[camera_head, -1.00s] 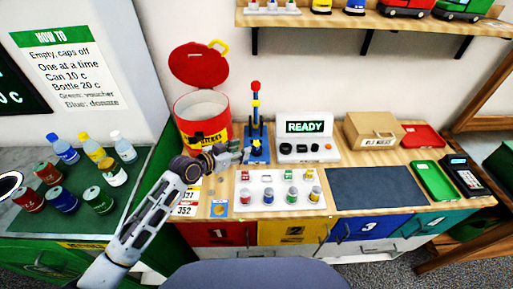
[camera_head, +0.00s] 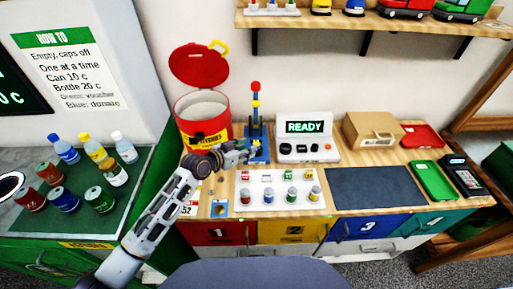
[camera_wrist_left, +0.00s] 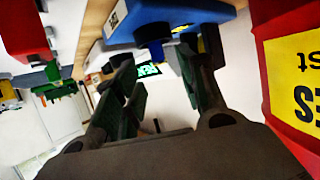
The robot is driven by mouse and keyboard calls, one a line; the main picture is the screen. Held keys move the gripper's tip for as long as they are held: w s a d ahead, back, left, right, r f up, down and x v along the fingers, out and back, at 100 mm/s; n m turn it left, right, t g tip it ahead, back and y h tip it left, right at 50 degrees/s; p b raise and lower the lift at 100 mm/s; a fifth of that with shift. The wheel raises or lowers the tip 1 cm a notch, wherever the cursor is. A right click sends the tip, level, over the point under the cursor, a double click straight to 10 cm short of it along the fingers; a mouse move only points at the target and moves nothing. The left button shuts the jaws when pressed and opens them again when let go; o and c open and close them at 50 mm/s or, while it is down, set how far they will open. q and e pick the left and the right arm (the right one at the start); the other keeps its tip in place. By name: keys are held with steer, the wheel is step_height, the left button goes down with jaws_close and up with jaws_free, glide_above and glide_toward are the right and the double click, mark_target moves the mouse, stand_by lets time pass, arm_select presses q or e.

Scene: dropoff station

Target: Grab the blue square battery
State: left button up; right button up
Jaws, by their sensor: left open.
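A white tray (camera_head: 280,205) on the counter holds a back row of small square-topped batteries (camera_head: 268,177) and a front row of round ones. I cannot pick out a blue square battery for certain; it is too small or hidden. My left gripper (camera_head: 248,152) is open beside the blue stand (camera_head: 257,130) with its stacked red, yellow and blue column, above and behind the tray's left end. In the left wrist view, the open fingers (camera_wrist_left: 165,85) show nothing clearly held, with blue parts (camera_wrist_left: 165,15) close beyond them.
The red batteries bin (camera_head: 203,120) stands left of the gripper, and its wall (camera_wrist_left: 285,70) is close in the left wrist view. A READY display (camera_head: 305,128) is right of the stand. A dark mat (camera_head: 375,188) is clear. Bottles and cans stand at the left.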

arm_select(q)
steer(key=shift+p+x, duration=0.3)
steer(key=shift+x, duration=1.5)
jaws_close()
